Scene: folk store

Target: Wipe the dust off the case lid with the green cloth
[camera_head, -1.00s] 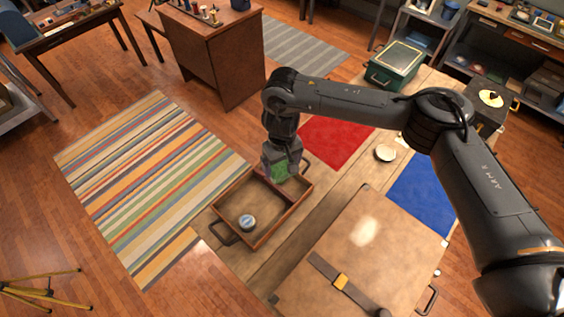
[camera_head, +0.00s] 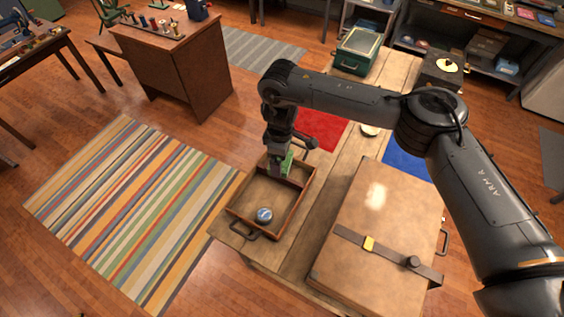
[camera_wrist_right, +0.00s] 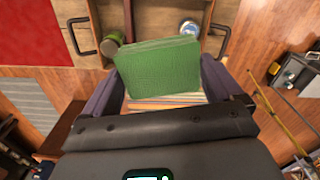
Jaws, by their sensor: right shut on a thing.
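The green cloth (camera_head: 287,162) is held by my right gripper (camera_head: 281,168) over the far part of the shallow wooden tray. In the right wrist view the cloth (camera_wrist_right: 160,74) is a folded green pad between the two fingers. The large tan case (camera_head: 365,258) lies flat on the bench, to the right of the tray. Its lid has a bright pale patch (camera_head: 376,196) near the upper middle; I cannot tell whether this is dust or glare. A dark strap (camera_head: 390,257) with a yellow buckle crosses the lid. My left gripper is not in view.
The wooden tray (camera_head: 238,211) holds a round tin (camera_head: 264,214) and, in the wrist view, a greenish jar (camera_wrist_right: 115,37). Red (camera_head: 322,130) and blue (camera_head: 405,165) mats, a small dish (camera_head: 370,130) and a green box (camera_head: 357,51) occupy the bench beyond.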

